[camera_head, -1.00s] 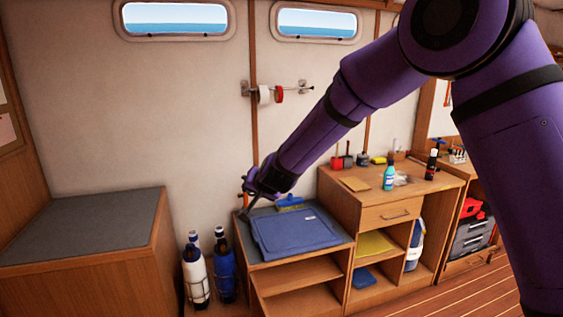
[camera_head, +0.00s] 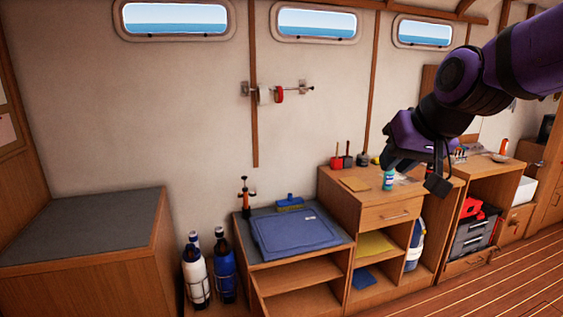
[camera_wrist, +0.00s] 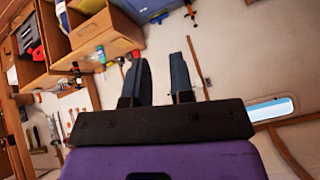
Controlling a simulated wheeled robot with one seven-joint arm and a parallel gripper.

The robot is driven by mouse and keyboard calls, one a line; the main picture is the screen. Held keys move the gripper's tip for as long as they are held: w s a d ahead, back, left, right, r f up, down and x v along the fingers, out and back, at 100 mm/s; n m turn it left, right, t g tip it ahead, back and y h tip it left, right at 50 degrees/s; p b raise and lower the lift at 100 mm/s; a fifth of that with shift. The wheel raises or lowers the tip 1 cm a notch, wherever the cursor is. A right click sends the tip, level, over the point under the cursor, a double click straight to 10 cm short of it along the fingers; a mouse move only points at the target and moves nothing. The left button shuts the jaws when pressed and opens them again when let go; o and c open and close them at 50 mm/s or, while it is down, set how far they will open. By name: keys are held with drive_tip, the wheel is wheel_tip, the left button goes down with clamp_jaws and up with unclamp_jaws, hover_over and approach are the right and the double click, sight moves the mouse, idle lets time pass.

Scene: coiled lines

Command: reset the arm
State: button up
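My gripper (camera_head: 390,160) is raised at the right in the head view, in front of the wooden cabinet (camera_head: 388,215), with my arm folded back to the upper right. The wrist view shows its two dark fingers (camera_wrist: 163,56) spread apart with nothing between them. An upright black and orange tool (camera_head: 245,197) stands at the back left of the low shelf unit, well away from the gripper.
A teal bottle (camera_head: 388,180) stands on the cabinet, partly behind my gripper. Cylinders (camera_head: 225,272) stand at left.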

drive_tip(key=s+d+f+g+h, duration=0.1)
drive_tip(key=s+d, duration=0.4)
drive_tip(key=s, duration=0.4)
drive_tip(key=s+d+f+h, duration=0.1)
drive_tip(key=s+d, duration=0.4)
drive_tip(key=s, duration=0.4)
drive_tip(key=shift+f+m+g+h, duration=0.15)
drive_tip(key=shift+m+g+h, duration=0.15)
drive_tip(key=shift+g, duration=0.1)
